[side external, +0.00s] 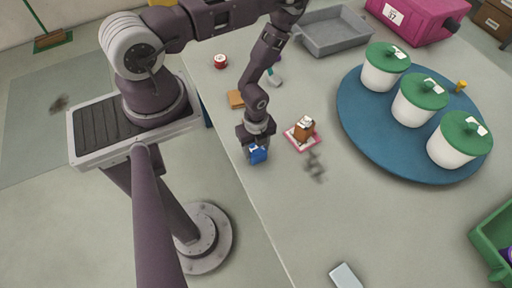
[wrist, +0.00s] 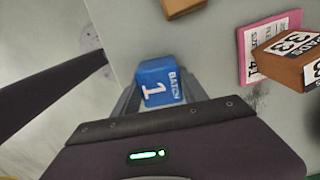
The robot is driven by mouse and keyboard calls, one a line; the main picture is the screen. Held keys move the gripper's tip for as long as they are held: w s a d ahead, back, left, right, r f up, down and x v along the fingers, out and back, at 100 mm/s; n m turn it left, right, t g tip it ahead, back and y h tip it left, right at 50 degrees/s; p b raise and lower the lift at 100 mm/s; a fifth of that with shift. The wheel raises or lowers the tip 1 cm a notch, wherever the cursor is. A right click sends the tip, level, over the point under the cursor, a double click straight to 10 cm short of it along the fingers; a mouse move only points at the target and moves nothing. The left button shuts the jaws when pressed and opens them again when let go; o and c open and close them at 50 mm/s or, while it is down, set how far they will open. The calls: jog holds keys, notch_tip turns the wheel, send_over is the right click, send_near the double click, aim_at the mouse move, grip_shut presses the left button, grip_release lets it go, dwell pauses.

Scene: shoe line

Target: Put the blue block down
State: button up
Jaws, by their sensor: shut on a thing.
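The blue block (side external: 257,155) is between the fingers of my gripper (side external: 256,147), near the table's left edge. In the wrist view the blue block (wrist: 161,84) shows white lettering, "BATCH" and a large 1. My gripper (wrist: 155,98) is shut on it in that view, with its fingers partly hidden by the gripper body. I cannot tell whether the block's underside touches the table.
A brown block (side external: 305,127) sits on a pink-edged card (side external: 290,139) just right of my gripper. An orange-brown block (side external: 236,99) lies behind. A blue round tray (side external: 357,148) bears several green-lidded white jars.

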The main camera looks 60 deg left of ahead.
jog(key=o, duration=1.5)
jog(key=shift+c, duration=0.2)
jog(key=w+r+n+t, duration=0.1)
jog(key=w+r+n, duration=0.15)
jog(key=r, duration=0.85)
jog(key=w+r+n+t, duration=0.1)
jog(key=w+r+n, duration=0.15)
jog(key=r, duration=0.95)
notch_tip(320, 180, up, 22)
jog(key=n+t, duration=0.2)
jog(key=n, duration=0.6)
send_over(256, 147)
jog(key=w+d, duration=0.2)
jog(key=d, duration=0.1)
jog(key=s+d+r+n+t, duration=0.1)
jog(key=s+d+r+n, duration=0.1)
jog(key=s+r+n, duration=0.3)
jog(key=s, duration=0.4)
jog(key=shift+s+r+t, duration=0.25)
jog(key=shift+r+t, duration=0.05)
jog(key=shift+r, duration=0.1)
